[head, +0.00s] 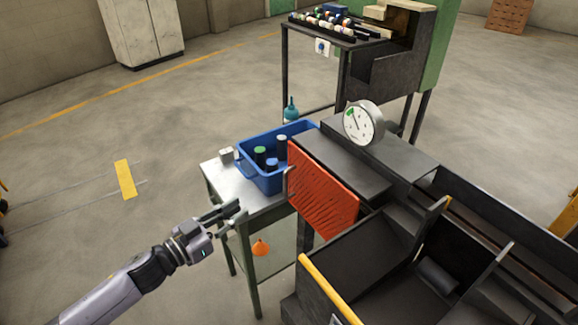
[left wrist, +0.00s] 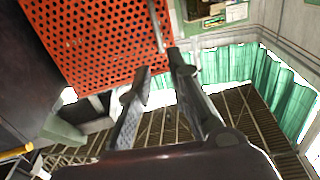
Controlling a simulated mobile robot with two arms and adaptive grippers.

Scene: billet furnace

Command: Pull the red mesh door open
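The red mesh door (head: 322,192) stands upright on the left side of the dark machine in the head view. A thin grey handle (head: 287,184) runs along its left edge. In the left wrist view the perforated red door (left wrist: 95,42) fills the upper left, with the handle bar (left wrist: 158,25) at its right edge. My left gripper (head: 234,209) is left of the handle and apart from it. Its two fingers (left wrist: 158,66) are spread with a gap between them, and nothing is held. My right gripper is in neither view.
A metal side table (head: 215,176) holds a blue bin (head: 250,177) with several cylinders, close behind my left gripper. An orange funnel (head: 260,247) is low by the table. A round gauge (head: 363,122) and yellow bar (head: 330,289) are on the machine.

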